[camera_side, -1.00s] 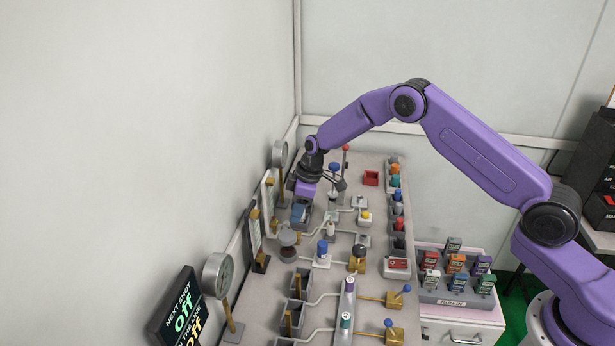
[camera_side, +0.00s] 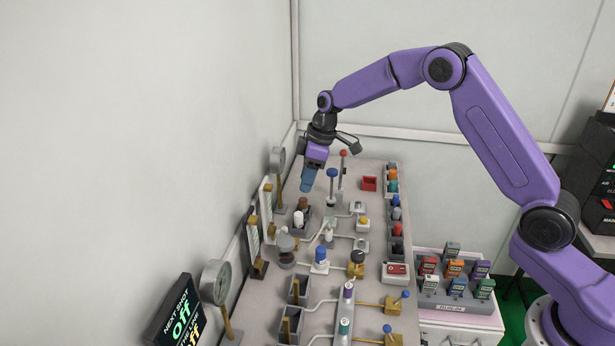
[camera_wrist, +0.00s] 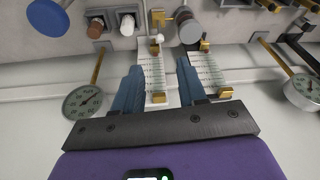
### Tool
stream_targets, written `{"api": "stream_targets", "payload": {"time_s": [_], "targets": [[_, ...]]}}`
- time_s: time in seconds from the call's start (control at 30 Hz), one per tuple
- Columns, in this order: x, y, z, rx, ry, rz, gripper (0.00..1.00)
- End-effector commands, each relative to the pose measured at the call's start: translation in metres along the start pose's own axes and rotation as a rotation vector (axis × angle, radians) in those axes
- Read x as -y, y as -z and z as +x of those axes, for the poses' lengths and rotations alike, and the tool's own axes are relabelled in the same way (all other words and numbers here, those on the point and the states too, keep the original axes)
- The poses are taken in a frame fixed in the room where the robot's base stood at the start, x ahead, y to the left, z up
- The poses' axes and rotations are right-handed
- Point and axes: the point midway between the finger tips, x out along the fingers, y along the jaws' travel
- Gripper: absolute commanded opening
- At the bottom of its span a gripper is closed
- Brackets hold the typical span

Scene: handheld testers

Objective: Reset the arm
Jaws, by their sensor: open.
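My gripper (camera_side: 308,181) has blue fingers pointing down and hangs above the left back part of the grey panel (camera_side: 270,312). In the wrist view my gripper (camera_wrist: 158,85) has its two fingers spread apart with nothing held between them. Below it in the side view is a dark socket box holding a white peg (camera_side: 298,219) and a brown peg (camera_side: 303,203). The fingers are clear of both pegs. In the wrist view the white peg (camera_wrist: 127,25) and the brown peg (camera_wrist: 95,29) show beyond the fingers.
A blue-topped lever (camera_side: 332,174) and a red-topped lever (camera_side: 343,154) stand close to the right of the gripper. Round gauges, one at the back (camera_side: 277,160) and one nearer (camera_side: 215,282), line the wall side. A red switch box (camera_side: 396,270) sits at the panel's right edge.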

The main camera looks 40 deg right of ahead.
Motion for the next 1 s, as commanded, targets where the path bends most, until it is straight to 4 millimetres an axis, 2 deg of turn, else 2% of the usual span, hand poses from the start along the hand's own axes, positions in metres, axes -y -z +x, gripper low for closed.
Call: {"api": "stream_targets", "payload": {"time_s": [0.27, 0.37, 0.47, 0.67, 0.87, 1.0], "targets": [[0.002, 0.000, 0.000, 0.000, 0.000, -0.001, 0.41], [0.013, 0.001, -0.006, 0.006, 0.005, -0.007, 0.41], [0.040, 0.001, -0.018, 0.020, 0.014, -0.019, 0.41], [0.118, -0.017, -0.052, 0.065, 0.034, -0.044, 0.41], [0.191, -0.057, -0.084, 0.114, 0.043, -0.070, 0.41], [0.234, -0.096, -0.103, 0.144, 0.040, -0.089, 0.41]]}}
